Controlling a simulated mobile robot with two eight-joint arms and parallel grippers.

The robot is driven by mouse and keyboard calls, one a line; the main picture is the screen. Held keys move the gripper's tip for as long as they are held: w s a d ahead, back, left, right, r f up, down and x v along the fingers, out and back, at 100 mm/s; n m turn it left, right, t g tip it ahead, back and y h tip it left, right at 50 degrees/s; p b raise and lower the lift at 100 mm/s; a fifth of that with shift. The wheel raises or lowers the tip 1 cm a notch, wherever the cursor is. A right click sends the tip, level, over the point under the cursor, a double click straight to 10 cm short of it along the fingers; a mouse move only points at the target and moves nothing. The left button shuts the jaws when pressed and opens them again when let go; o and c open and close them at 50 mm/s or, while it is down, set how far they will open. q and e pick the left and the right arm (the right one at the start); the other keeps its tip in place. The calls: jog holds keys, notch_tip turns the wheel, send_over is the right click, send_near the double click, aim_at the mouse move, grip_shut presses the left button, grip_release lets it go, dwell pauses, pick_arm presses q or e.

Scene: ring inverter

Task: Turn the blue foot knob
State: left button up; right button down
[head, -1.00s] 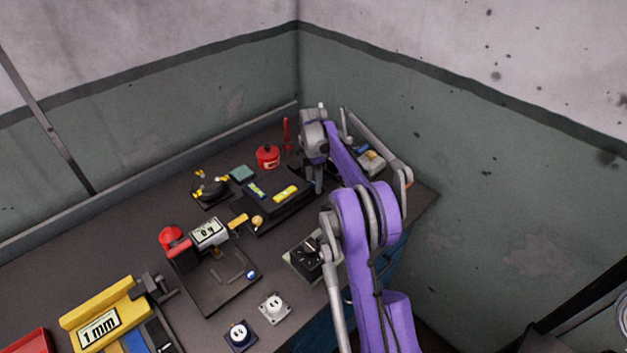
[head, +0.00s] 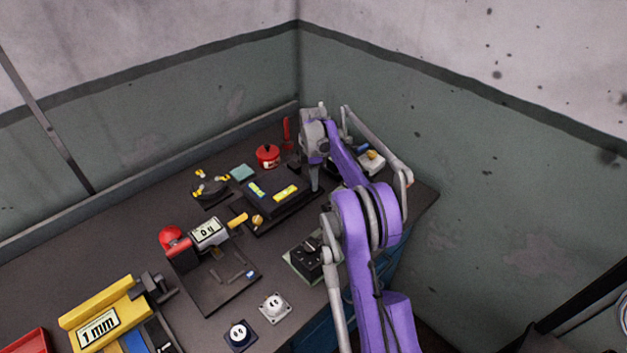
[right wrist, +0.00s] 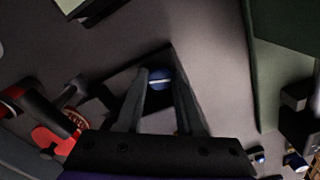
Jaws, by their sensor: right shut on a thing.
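In the right wrist view the blue foot knob (right wrist: 160,82) shows as a round blue cap with a pale bar, at a corner of a dark plate. My right gripper (right wrist: 160,86) has its two fingers on either side of it, shut on it. The knob is hidden there behind the fingers. My left gripper is not in view.
A red pot (head: 267,156) and a green block (head: 242,172) stand behind the plate. A black box with a dial (head: 307,257) is in front of it. Walls close off the back corner.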

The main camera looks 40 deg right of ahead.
jog(key=shift+m, duration=0.6)
jog(key=c, duration=0.5)
grip_release()
jog(key=shift+c, duration=0.2)
notch_tip(320, 180, up, 11)
jog(key=shift+p, duration=0.35)
